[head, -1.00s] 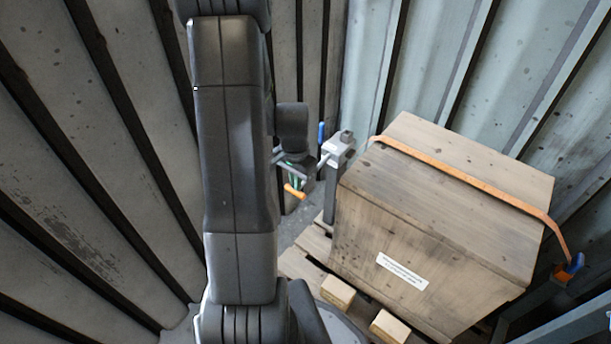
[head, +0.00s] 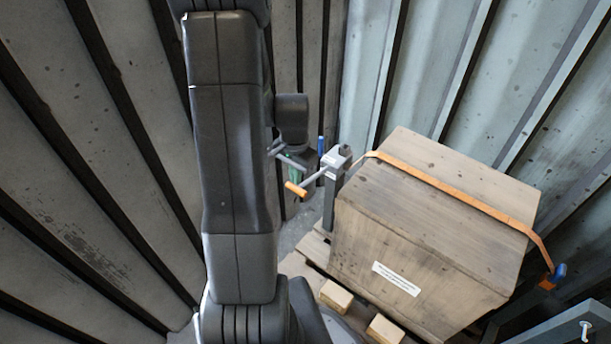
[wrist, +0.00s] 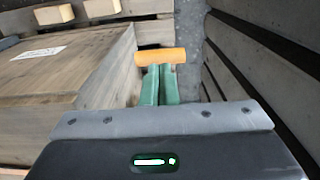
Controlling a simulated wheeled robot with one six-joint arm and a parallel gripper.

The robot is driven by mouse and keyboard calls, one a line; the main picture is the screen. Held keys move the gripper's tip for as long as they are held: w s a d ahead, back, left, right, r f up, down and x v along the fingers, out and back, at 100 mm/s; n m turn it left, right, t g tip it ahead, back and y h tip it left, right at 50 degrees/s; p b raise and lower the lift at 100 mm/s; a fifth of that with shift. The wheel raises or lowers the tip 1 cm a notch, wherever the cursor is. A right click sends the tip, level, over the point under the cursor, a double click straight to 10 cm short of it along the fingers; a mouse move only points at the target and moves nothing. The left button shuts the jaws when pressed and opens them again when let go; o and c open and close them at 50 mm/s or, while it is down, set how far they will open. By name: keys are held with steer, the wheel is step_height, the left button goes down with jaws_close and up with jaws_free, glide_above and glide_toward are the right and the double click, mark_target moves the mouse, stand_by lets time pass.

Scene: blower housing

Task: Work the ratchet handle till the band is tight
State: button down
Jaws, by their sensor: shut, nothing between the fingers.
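The ratchet (head: 337,160) sits on a post at the crate's left side in the head view. Its handle ends in an orange grip (head: 296,189) that points left and toward me. The orange band (head: 462,193) runs over the crate top and down past its right edge. My gripper (wrist: 160,68) has green fingers, closed together and empty. In the wrist view their tips are right at the orange grip (wrist: 160,56), which lies crosswise beyond them; I cannot tell whether they touch. In the head view my arm partly hides the gripper.
The wooden crate (head: 400,250) with a white label stands on a pallet (head: 307,250), with small wood blocks (head: 335,297) at its front. A blue and orange fitting (head: 553,277) holds the band's right end. Corrugated walls stand close on the left and behind.

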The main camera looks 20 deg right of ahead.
steer(key=shift+f, duration=0.2)
step_height(320, 180, down, 10)
steer(key=b, duration=0.8)
step_height(320, 180, up, 10)
steer(key=p, duration=0.8)
steer(key=shift+r, duration=0.25)
steer(key=shift+r+p, duration=0.1)
steer(key=shift+p, duration=0.3)
step_height(320, 180, up, 5)
steer(key=p, duration=0.3)
steer(key=shift+p, duration=0.4)
